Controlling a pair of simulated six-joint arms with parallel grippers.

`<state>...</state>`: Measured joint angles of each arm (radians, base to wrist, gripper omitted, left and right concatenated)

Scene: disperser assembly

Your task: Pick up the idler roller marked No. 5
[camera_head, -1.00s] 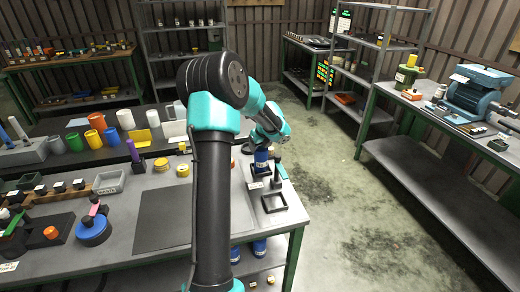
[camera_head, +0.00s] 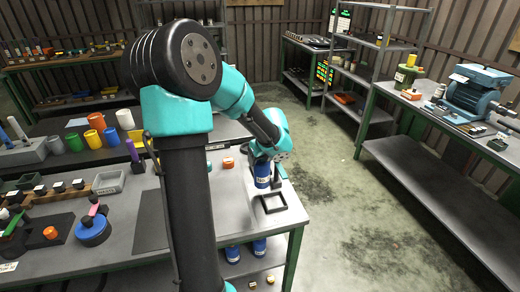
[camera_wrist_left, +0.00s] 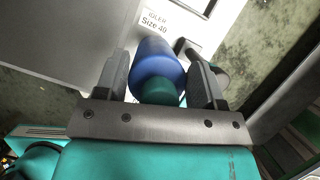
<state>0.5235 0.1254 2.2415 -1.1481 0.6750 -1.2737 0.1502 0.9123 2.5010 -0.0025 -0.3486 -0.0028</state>
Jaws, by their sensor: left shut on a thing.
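A blue idler roller (camera_wrist_left: 158,68) with a dark green end is between the two fingers of my left gripper (camera_wrist_left: 157,62) in the wrist view. The fingers are shut on it. In the head view the roller (camera_head: 262,176) hangs upright under my left gripper (camera_head: 264,160), by the right end of the table. My wrist partly hides the fingers there. A label (camera_wrist_left: 155,20) reading "IDLER Size 40" lies on the table beyond the roller. I cannot read a No. 5 mark. My right gripper is not in view.
Orange and yellow rings (camera_head: 228,162) are left of the roller. More blue rollers (camera_head: 260,246) stand on the lower shelf. A blue disc part (camera_head: 93,230) sits at left. The floor to the right is clear.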

